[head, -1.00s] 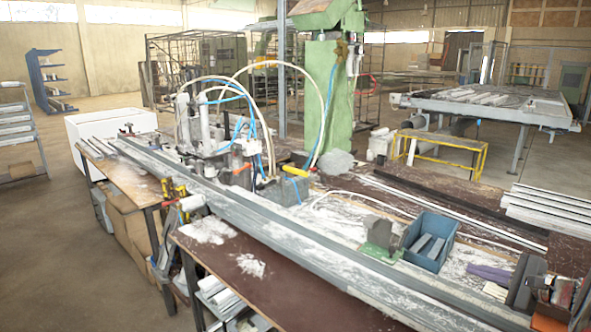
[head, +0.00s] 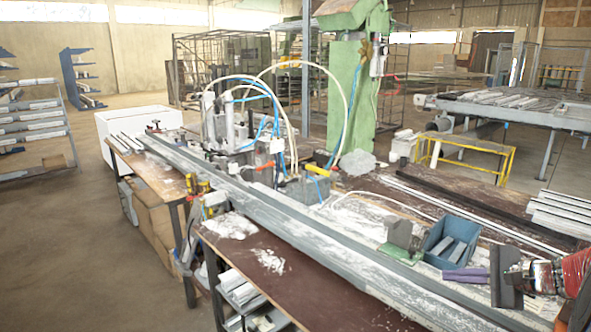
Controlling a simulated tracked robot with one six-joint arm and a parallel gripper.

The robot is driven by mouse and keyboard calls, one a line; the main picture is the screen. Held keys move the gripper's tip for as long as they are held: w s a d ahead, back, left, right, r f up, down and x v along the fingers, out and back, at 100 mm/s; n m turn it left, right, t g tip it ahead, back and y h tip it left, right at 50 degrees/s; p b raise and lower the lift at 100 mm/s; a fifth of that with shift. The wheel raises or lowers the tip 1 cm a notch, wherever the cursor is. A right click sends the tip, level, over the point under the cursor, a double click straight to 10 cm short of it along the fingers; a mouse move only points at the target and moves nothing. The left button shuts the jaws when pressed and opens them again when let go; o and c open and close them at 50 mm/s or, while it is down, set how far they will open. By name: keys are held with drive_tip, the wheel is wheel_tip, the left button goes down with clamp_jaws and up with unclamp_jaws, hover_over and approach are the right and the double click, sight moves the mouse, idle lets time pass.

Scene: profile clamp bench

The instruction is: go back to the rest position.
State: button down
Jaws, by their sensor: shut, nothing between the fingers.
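My gripper (head: 447,277) is at the lower right of the head view. Its two purple fingers point left from a dark upright plate and lie close together, shut with nothing between them. The wrist behind the plate is dark and reddish and runs off the right edge. The fingers show just below the blue bin (head: 433,246) in the picture, over the bench top. I cannot tell how high above the bench they are.
A long grey profile rail (head: 290,232) runs along the bench. The clamp machine (head: 230,130) with hoses is farther back. Floor (head: 90,230) is clear at left.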

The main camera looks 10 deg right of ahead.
drive_tip(key=s+a+r+n+g+h, duration=0.1)
drive_tip(key=s+a+n+g, duration=0.25)
drive_tip(key=a, duration=0.65)
drive_tip(key=s+a+r+n+g, duration=0.15)
drive_tip(key=s+a+n, duration=0.3)
drive_tip(key=a, duration=0.65)
drive_tip(key=s+a+n+h, duration=0.2)
drive_tip(key=s+a+n, duration=0.2)
drive_tip(key=s, duration=0.3)
drive_tip(key=s+a+n+h, duration=0.2)
drive_tip(key=s+a+n, duration=0.2)
drive_tip(key=s+n, duration=0.2)
drive_tip(key=shift+s+f+n+h, duration=0.3)
drive_tip(key=shift+s+f, duration=0.15)
drive_tip(key=shift+s, duration=0.35)
